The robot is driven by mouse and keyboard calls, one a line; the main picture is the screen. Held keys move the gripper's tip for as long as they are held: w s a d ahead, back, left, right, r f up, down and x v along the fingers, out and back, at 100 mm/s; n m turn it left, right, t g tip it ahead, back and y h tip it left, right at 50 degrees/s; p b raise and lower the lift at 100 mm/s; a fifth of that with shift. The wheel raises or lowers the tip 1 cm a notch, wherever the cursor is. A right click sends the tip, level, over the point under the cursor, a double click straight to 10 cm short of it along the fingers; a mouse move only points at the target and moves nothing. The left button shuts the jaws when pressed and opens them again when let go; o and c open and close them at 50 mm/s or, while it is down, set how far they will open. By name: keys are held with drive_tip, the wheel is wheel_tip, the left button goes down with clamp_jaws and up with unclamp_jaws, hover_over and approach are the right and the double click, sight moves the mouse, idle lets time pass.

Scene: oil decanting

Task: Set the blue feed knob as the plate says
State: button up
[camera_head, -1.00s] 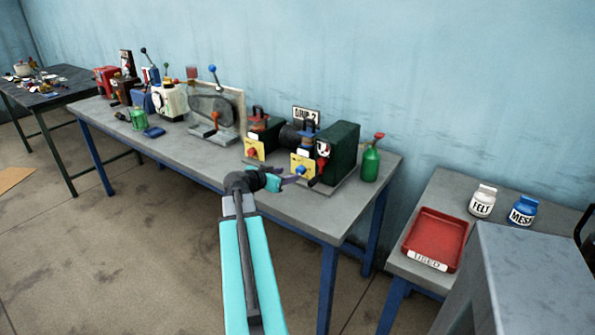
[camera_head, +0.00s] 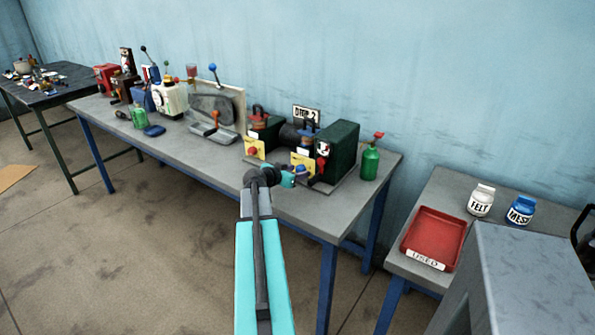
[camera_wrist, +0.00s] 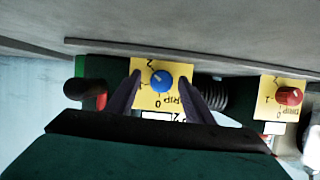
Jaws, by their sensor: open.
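The blue feed knob (camera_wrist: 162,81) sits on a yellow dial plate (camera_wrist: 148,102) marked 0, 1 and 2, which appears turned over in the wrist view. Its small pale mark seems to point up and left; the exact setting is hard to tell. My gripper (camera_wrist: 160,78) is open, with one dark finger on each side of the knob. I cannot tell whether they touch it. In the head view my gripper (camera_head: 297,173) is in front of the right-hand yellow plate (camera_head: 303,159).
A red knob (camera_wrist: 289,95) on another yellow plate is to the right in the wrist view. A green bottle (camera_head: 370,160) stands right of the machine. A red tray (camera_head: 434,238) and two jars are on the side table. The bench's front strip is clear.

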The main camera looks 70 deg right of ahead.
drive_tip(key=c, duration=1)
drive_tip(key=shift+f, duration=0.1)
drive_tip(key=shift+c, duration=0.2)
drive_tip(key=shift+s+f+b, duration=0.15)
drive_tip(key=shift+b, duration=1.05)
drive_tip(key=m+t+b, duration=0.1)
drive_tip(key=b, duration=0.4)
drive_tip(key=shift+s+a+m+b, duration=0.1)
drive_tip(key=shift+m+b, duration=0.2)
drive_tip(key=shift+m, duration=0.1)
drive_tip(key=shift+b, duration=0.35)
drive_tip(key=o, duration=1)
drive_tip(key=shift+r, duration=0.2)
drive_tip(key=shift+o, duration=0.2)
